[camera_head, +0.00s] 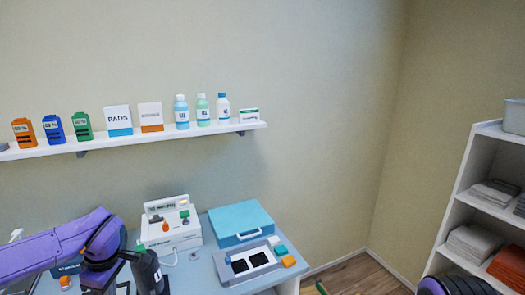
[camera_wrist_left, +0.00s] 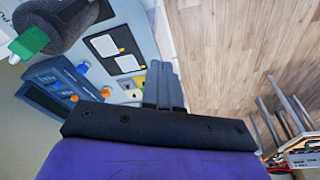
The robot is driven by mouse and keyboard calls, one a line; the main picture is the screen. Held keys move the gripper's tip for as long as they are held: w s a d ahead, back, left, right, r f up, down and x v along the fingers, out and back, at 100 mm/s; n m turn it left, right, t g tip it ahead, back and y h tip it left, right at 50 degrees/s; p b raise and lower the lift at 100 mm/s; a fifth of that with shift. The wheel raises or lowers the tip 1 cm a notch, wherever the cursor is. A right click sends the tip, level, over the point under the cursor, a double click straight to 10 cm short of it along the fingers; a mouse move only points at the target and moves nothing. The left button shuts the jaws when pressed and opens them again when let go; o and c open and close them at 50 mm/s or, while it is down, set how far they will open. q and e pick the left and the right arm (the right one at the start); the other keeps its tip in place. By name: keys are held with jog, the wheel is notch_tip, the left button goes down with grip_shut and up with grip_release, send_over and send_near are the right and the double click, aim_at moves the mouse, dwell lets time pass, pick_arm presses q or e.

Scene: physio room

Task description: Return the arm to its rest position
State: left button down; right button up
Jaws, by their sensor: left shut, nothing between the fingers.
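My left arm (camera_head: 55,248), purple with dark joints, comes in from the left over the blue-grey table (camera_head: 205,280) in the head view. In the left wrist view my left gripper (camera_wrist_left: 163,66) shows its two grey fingers side by side, shut and empty. They stand over or near the table's edge, with the wooden floor beyond. A dark upright shape at the bottom of the head view, next to the arm, is hard to identify. My right gripper is not in view.
A white device (camera_head: 172,232), a light blue case (camera_head: 241,222) and a tray with two black pads (camera_head: 228,275) are on the table. A wall shelf (camera_head: 210,130) holds boxes and bottles. A white rack (camera_head: 458,205) with folded cloths stands right.

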pick_arm(q)
jog(key=w+f+n+t+y, duration=0.1)
jog(key=w+n+t, duration=0.1)
jog(key=w+n, duration=0.15)
jog(key=s+d+f+m+t+y+b, duration=0.1)
jog(key=d+f+m+b, duration=0.15)
jog(key=f, duration=0.45)
jog(key=s+d+f+m+t+b, duration=0.1)
jog(key=s+d+f+t+b, duration=0.1)
jog(key=d+f, duration=0.35)
jog(key=s+d+f+m+t+y+b, duration=0.1)
jog(key=d+f+m+b, duration=0.1)
jog(key=f, duration=0.7)
jog(key=s+f+m+g+h+b, duration=0.2)
jog(key=s+f+m+b, duration=0.6)
jog(key=s+f, duration=1.2)
jog(key=s+m+g, duration=0.1)
jog(key=s, duration=0.3)
jog(key=shift+a+m, duration=0.2)
jog(key=shift+m, duration=0.1)
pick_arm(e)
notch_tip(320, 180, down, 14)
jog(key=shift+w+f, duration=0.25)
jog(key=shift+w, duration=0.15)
